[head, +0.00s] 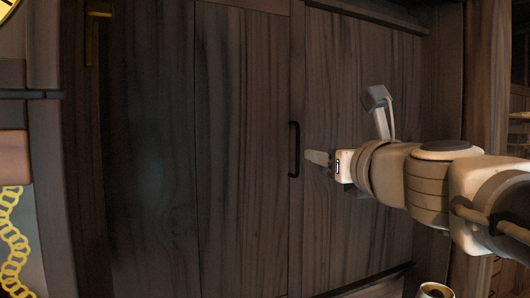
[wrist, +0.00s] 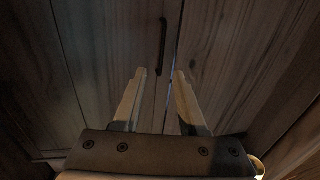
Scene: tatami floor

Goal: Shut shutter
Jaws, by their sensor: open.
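The shutter (head: 245,120) is dark, upright wooden panelling that fills the middle of the head view. A black vertical bar handle (head: 294,149) is on it, beside a seam. The handle also shows at the top centre of the wrist view (wrist: 162,45). My gripper (head: 312,157) is just right of the handle in the head view. In the wrist view the two pale fingers of my gripper (wrist: 160,74) are apart and empty, with the handle beyond their tips. I see no contact with it. A narrow seam with a faint bluish glint runs between the panels there.
A right-hand wooden panel (head: 365,120) stands behind my arm, with a dark rail (head: 375,15) above it. A brass-coloured fitting (head: 92,35) is at the upper left. A cup with dark contents (head: 436,290) is at the bottom right. A yellow chain pattern (head: 12,235) shows at the left edge.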

